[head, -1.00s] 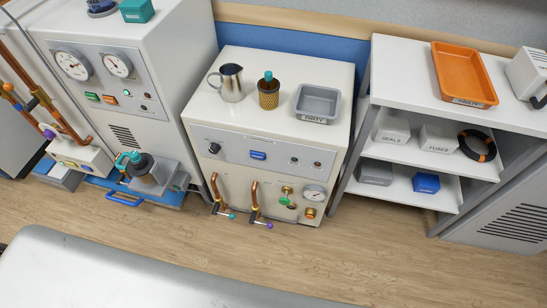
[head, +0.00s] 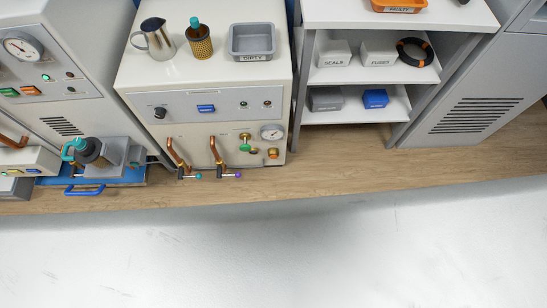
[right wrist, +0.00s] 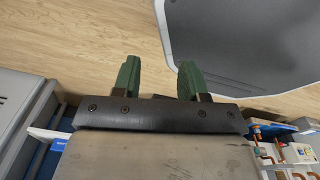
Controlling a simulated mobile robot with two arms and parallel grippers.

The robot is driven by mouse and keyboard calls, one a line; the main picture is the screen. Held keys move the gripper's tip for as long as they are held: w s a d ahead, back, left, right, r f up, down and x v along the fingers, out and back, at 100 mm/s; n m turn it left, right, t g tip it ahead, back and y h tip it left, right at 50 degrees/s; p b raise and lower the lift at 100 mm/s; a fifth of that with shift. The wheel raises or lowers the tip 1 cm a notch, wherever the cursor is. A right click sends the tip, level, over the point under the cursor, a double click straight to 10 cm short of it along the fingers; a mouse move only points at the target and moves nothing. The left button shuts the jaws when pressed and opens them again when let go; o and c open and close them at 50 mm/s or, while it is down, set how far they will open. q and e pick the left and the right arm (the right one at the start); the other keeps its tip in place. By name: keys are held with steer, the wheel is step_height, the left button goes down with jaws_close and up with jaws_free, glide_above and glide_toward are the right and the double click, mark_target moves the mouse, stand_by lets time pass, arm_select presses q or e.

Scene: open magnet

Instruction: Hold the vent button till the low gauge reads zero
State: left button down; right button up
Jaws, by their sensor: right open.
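A small round gauge (head: 272,132) is at the lower right of the middle white cabinet's front in the head view. Its reading is too small to tell. A blue button-like control (head: 206,108) sits on that cabinet's grey panel; its label is not readable. A larger gauge (head: 22,46) is on the left cabinet, above green (head: 8,92) and orange (head: 30,90) buttons. I cannot tell which control is the vent button. My right gripper (right wrist: 158,78) is open and empty, with floor behind its green fingers, apart from any control. My left gripper is not in view.
A metal jug (head: 158,40), an amber bottle (head: 199,42) and a grey tray (head: 258,42) stand on the middle cabinet. Copper pipes with valve handles stick out below. A shelf unit (head: 400,15) stands right. A large pale surface (head: 270,250) fills the foreground, with a floor strip beyond.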

jaws_close()
steer(key=shift+d, duration=0.1)
stand_by(1.7)
